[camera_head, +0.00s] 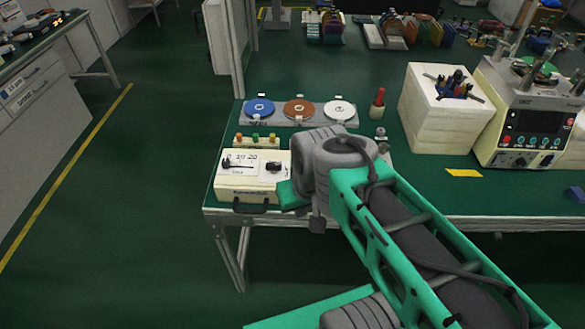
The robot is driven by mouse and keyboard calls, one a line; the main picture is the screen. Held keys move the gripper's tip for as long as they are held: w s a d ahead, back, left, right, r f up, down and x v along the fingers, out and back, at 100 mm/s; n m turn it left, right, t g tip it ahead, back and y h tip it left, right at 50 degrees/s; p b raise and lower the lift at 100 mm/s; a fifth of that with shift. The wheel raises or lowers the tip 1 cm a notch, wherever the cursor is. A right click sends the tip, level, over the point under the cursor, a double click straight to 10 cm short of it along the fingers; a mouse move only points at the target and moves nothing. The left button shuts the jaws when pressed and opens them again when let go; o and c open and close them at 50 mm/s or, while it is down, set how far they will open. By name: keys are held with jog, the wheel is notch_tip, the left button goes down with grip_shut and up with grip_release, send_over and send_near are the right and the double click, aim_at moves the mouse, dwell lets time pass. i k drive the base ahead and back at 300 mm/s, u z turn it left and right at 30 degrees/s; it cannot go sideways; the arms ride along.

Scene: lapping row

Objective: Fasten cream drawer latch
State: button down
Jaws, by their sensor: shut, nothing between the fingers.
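The cream drawer unit (232,187) is a small box at the near left corner of the green-topped bench. Its top carries a dark lever-like piece (238,164) at left and a dark fitting (273,166) at right. My gripper (291,196) shows only as a green part by the unit's right side, shut and empty. Its fingertips are mostly hidden by my grey wrist, and contact with the unit cannot be told.
Behind the unit stand small coloured knobs (256,139) and a tray with blue, brown and white discs (298,109). A red-handled tool (377,103) is right of them. A cream block with tools (440,115) and a display machine (530,125) stand at right. Floor at left is clear.

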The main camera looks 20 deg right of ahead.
aim_at(273, 167)
jog(key=u, duration=0.2)
jog(key=k, duration=0.3)
jog(key=u, duration=3.7)
jog(key=i, duration=0.1)
jog(key=z, duration=2.75)
jog(key=i, duration=0.9)
jog(key=z, duration=0.7)
